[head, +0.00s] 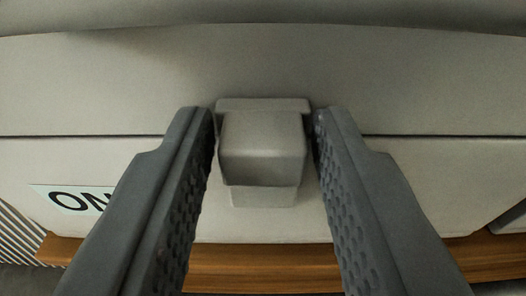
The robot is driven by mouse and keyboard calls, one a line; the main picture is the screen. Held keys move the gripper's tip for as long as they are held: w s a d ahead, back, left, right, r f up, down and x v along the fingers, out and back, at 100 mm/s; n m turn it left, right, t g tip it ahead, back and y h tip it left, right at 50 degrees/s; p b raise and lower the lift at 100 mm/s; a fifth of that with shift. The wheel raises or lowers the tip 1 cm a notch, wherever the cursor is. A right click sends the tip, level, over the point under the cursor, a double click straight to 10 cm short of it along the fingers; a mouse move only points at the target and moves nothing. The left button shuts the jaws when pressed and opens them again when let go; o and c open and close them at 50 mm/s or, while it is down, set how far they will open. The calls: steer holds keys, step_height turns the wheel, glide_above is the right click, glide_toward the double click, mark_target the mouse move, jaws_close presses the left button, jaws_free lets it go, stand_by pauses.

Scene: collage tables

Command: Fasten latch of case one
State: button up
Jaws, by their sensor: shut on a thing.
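The case (110,165) is light grey and fills most of the head view. A dark horizontal seam runs between its upper part and its lower part. The latch (262,148) is a grey block at the middle of the front, lying across the seam. A pale label (72,199) at lower left shows the letters "ON"; the rest of it is hidden behind my left finger. My gripper (264,122) has one dark, textured finger on each side of the latch, and it is shut on the latch.
A wooden edge (262,268) runs below the case. A striped surface (22,240) shows at the lower left. Part of another grey object (512,222) shows at the right edge, close to the case.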

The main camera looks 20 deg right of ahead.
steer(key=shift+w+r, duration=0.1)
steer(key=shift+w, duration=0.05)
steer(key=o, duration=0.8)
steer(key=shift+d, duration=0.1)
steer(key=v, duration=1.7)
steer(key=shift+r, duration=0.1)
